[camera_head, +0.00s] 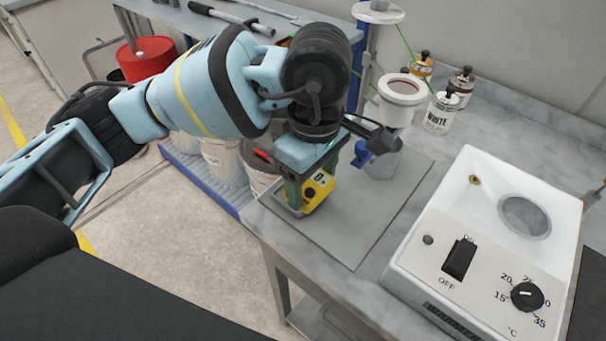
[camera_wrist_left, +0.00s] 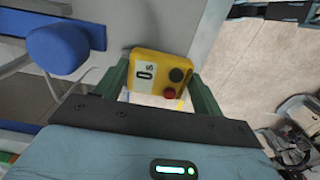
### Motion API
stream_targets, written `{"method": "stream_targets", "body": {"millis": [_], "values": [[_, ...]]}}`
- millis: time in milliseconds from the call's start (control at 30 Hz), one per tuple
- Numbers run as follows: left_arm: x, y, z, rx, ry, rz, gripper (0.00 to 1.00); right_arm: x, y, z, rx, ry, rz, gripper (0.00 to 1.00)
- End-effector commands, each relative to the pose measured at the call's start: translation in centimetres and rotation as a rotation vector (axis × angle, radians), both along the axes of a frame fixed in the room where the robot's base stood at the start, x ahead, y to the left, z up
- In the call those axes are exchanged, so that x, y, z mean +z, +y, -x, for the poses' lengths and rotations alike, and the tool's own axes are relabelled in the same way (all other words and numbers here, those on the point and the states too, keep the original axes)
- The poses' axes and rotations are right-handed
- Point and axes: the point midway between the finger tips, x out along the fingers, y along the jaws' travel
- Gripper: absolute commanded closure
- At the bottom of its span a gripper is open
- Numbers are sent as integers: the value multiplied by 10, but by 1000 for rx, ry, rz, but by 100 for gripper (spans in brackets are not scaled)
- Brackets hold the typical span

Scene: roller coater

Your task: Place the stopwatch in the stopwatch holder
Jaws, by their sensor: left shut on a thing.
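The stopwatch (camera_head: 319,187) is yellow with a white display reading 0, a black knob and a red button. It is between the green fingers of my left gripper (camera_head: 309,186), which is shut on it, low over the grey mat. In the left wrist view the stopwatch (camera_wrist_left: 171,74) shows its face, with a finger of my left gripper (camera_wrist_left: 160,82) on each side. I cannot make out the stopwatch holder clearly; the gripper and stopwatch cover part of the mat there. My right gripper is not in view.
A grey mat (camera_head: 362,232) lies on the marble-look bench. A white heated bath (camera_head: 480,230) with a dial stands at right. A stand with a blue clamp (camera_head: 361,154) and a metal cup (camera_head: 384,163) is just behind. Bottles, including one labelled WHITE (camera_head: 441,112), stand at the back.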

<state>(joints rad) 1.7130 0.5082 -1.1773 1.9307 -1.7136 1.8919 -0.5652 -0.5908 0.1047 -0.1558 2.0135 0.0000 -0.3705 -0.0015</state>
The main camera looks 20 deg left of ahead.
Motion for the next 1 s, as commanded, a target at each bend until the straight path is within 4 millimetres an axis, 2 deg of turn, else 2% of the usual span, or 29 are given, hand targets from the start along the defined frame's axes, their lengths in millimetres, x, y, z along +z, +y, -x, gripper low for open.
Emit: {"method": "stream_targets", "body": {"millis": [133, 400, 533, 767, 1000], "values": [[-1, 13, -14, 3, -2, 1, 60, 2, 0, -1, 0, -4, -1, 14], [-2, 17, -18, 0, -1, 0, 60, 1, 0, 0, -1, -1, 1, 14], [-3, 25, -26, 3, 0, 0, 60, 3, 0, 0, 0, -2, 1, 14], [-34, 26, -26, 0, 0, 0, 60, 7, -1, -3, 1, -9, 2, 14], [-38, 25, -26, -1, -1, 0, 60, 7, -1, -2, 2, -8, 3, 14]]}}
